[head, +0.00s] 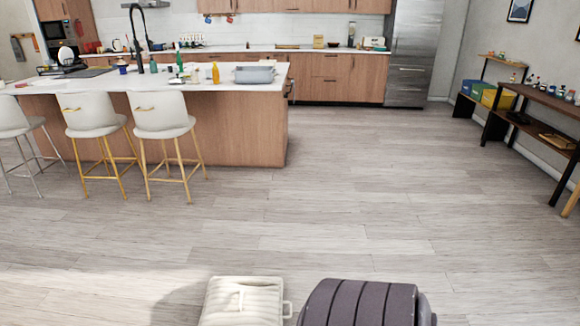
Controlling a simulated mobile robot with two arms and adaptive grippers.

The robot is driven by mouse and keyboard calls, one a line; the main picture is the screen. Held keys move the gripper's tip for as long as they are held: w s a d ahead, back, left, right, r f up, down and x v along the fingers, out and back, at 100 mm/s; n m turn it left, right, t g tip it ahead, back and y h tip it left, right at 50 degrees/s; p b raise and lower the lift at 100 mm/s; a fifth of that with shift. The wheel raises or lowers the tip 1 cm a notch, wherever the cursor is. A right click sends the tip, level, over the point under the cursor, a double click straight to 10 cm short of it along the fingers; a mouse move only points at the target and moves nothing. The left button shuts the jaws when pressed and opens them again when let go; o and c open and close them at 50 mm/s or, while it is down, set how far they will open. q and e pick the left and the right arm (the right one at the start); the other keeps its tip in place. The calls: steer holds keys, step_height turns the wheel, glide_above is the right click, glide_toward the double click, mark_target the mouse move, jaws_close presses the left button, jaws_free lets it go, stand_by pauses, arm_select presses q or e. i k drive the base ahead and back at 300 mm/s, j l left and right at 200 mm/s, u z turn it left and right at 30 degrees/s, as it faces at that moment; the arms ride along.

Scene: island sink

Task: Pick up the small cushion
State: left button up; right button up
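I cannot make out a small cushion for certain in the head view. At the bottom edge a cream ribbed thing (243,303) with a small loop on its right side is partly cut off by the frame. Close to its right is a dark grey-purple, rounded, ribbed thing (345,305), also cut off. I cannot tell what either one is. Neither of my grippers is in view.
A kitchen island (235,130) with several white stools (162,115) stands at the left. Cabinets (335,78) and a fridge (412,60) line the back. Shelves (545,100) stand along the right wall. The wooden floor (350,200) between is clear.

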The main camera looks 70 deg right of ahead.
mark_target(237, 301)
steer(key=z, duration=2)
steer(key=i+j+z, duration=0.3)
steer(key=z, duration=0.15)
steer(key=i+j+z, duration=0.2)
steer(key=j+z, duration=0.25)
